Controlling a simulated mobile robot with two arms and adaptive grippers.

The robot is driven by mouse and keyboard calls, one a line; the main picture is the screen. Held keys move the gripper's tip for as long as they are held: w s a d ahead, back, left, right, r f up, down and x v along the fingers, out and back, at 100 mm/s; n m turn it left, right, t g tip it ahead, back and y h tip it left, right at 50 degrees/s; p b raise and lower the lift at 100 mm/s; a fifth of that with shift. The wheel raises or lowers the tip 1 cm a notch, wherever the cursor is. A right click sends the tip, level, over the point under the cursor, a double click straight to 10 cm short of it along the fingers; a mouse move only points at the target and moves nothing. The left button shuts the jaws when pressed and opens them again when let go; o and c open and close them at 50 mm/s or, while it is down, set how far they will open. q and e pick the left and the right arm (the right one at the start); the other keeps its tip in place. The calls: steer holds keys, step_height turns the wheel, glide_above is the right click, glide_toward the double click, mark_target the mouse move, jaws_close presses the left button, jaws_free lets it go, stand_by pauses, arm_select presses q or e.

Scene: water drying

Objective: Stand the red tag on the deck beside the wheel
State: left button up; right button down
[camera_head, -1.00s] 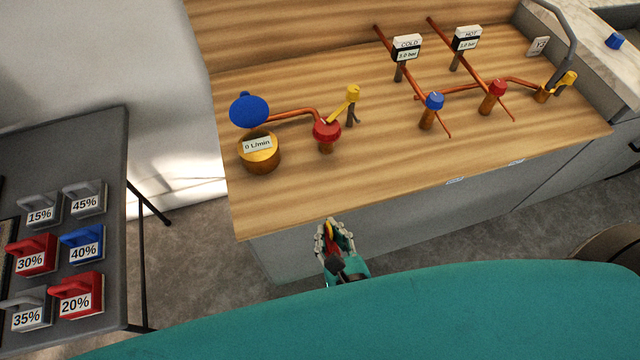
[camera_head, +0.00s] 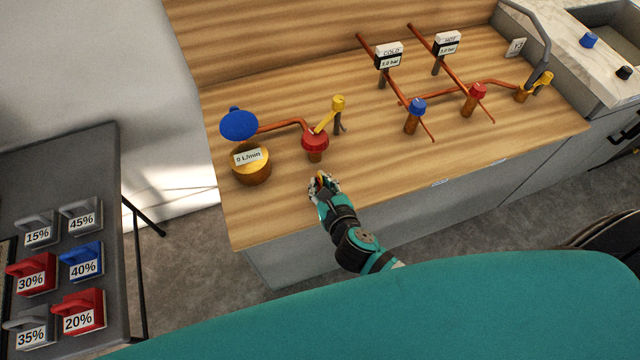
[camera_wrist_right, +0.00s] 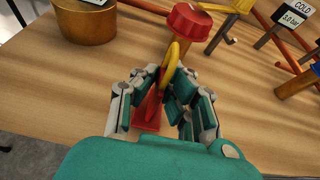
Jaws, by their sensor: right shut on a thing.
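My right gripper (camera_head: 325,184) is shut on the red tag, just above the front part of the wooden deck (camera_head: 270,215). In the right wrist view the tag (camera_wrist_right: 149,115) shows as a red piece with a wider red foot low between the fingers (camera_wrist_right: 160,95). A yellow loop rises from it. I cannot tell whether the foot touches the deck. The red wheel (camera_head: 315,141) stands on its copper stem just beyond the gripper; it also shows in the right wrist view (camera_wrist_right: 188,22). My left gripper is not in view.
A brass meter (camera_head: 252,168) with a blue lid stands left of the wheel. A yellow lever (camera_head: 337,105) stands right of it. Copper pipes with a blue knob (camera_head: 416,108) and a red knob (camera_head: 475,93) lie farther right. The deck's front strip is bare.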

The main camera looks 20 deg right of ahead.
steer(key=shift+f, duration=0.35)
steer(key=shift+f, duration=0.15)
steer(key=c, duration=1.5)
jaws_free()
steer(key=shift+r, duration=0.25)
steer(key=shift+b+v, duration=0.6)
steer(key=shift+v, duration=5.45)
steer(key=shift+f, duration=0.15)
